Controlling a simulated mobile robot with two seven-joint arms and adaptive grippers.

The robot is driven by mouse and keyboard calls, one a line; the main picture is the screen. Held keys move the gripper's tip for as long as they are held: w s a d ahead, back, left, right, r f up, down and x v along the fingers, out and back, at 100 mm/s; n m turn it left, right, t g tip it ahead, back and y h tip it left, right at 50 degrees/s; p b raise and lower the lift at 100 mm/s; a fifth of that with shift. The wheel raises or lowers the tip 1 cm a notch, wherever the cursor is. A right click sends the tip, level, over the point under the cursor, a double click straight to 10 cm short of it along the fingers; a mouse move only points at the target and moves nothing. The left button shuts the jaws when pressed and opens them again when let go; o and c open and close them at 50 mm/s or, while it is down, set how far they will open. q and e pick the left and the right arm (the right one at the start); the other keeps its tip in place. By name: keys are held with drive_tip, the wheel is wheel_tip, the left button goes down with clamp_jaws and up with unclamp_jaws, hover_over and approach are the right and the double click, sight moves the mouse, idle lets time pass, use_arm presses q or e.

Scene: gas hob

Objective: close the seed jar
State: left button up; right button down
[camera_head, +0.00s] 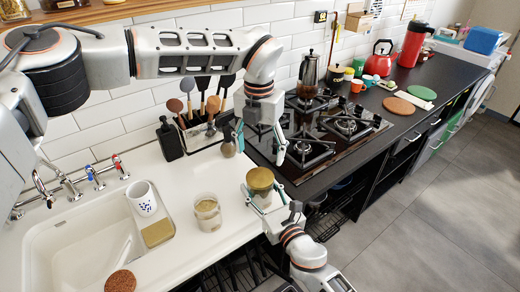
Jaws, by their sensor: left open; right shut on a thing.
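I cannot tell whether that top is a lid or the contents. A second glass jar (208,213) with pale beige contents stands to the left and looks uncovered. A round brown cork-like disc (120,281) lies at the sink's front edge. I cannot tell which jar holds seeds.
A sink (75,245) with a white patterned cup (142,197) lies left. A black soap bottle (168,140) and a utensil rack (203,130) stand by the wall. The gas hob (322,128) is right. White counter between sink and jars is clear.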

sight(260, 177)
use_arm(q)
drive_tip(key=n, duration=0.3)
drive_tip(key=shift+s+r, duration=0.1)
drive_tip(key=shift+r, duration=0.05)
drive_tip(key=shift+f, duration=4.05)
drive_tip(key=c, duration=1.1)
drive_tip(key=shift+m, duration=0.9)
drive_tip(key=shift+c, duration=0.2)
drive_tip(key=o, duration=1.3)
drive_tip(key=shift+r, duration=0.1)
